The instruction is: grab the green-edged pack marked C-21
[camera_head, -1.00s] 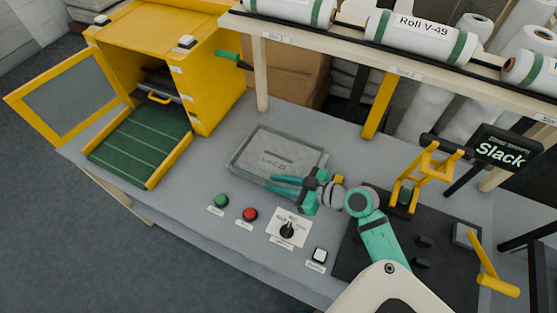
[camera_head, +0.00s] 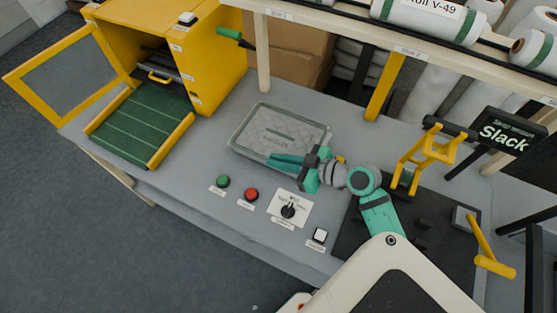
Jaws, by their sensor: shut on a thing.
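The pale, quilted-looking pack (camera_head: 290,125) lies in a shallow grey tray (camera_head: 238,143) in the middle of the bench. A green strip and a small label show on its top; the label's lettering is hard to read now. My gripper (camera_head: 269,161) reaches in from the right at the near side of the tray. Its teal fingers are close together and shut on the pack's near edge. The fingers hide part of that edge, and I cannot tell whether the pack is clear of the tray floor.
A yellow cabinet (camera_head: 215,80) with an open door and a green-belted ramp (camera_head: 140,125) stands left. Green (camera_head: 223,181) and red (camera_head: 251,194) buttons and a dial (camera_head: 289,210) lie in front. A yellow lever frame (camera_head: 425,150) stands right. A shelf with rolls overhangs behind.

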